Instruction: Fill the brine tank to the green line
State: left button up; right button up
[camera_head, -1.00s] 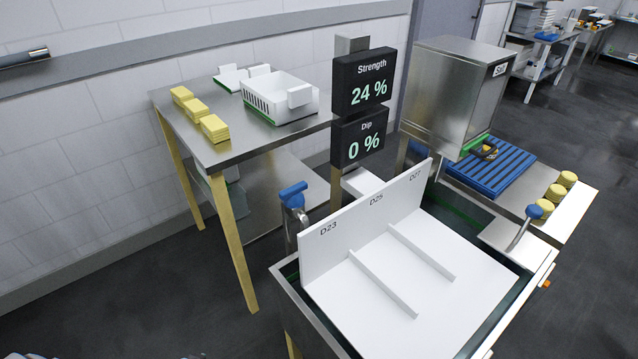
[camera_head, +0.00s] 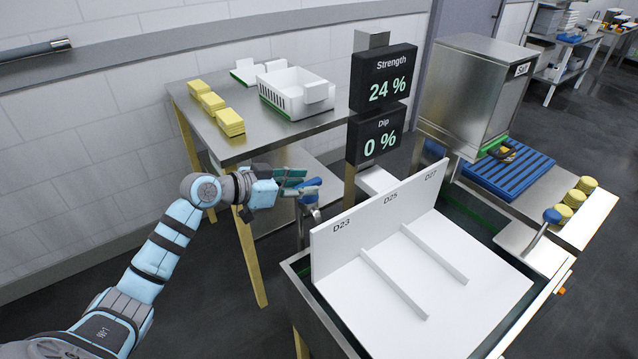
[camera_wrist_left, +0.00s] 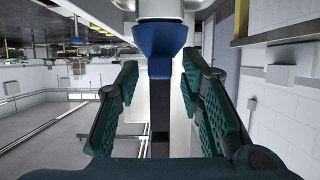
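The steel brine tank (camera_head: 304,300) stands at the lower right in the head view, with a white divided plate (camera_head: 440,285) marked D23, D25 and D27 across it. A green line (camera_head: 462,218) shows on its inner far wall. A tap with a blue handle (camera_head: 309,190) stands at the tank's left corner. My left gripper (camera_head: 292,180) is at this handle, partly covering it. In the left wrist view, my left gripper (camera_wrist_left: 160,75) is open, and the blue handle (camera_wrist_left: 160,42) lies between and beyond its fingers. I cannot tell whether they touch. My right gripper is out of view.
Displays read Strength 24 % (camera_head: 384,78) and Dip 0 % (camera_head: 376,133). A second blue-handled tap (camera_head: 552,215) stands at the tank's right. A side table (camera_head: 240,150) holds yellow blocks and a white crate (camera_head: 290,92). A steel cabinet (camera_head: 470,90) and blue rack (camera_head: 510,168) stand behind.

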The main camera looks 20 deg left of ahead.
aim_at(321, 183)
pick_arm(q)
jog(key=x, duration=0.5)
jog(key=shift+w+d+f, duration=0.1)
jog(key=shift+w+d, duration=0.05)
jog(key=shift+w, duration=0.15)
grip_shut()
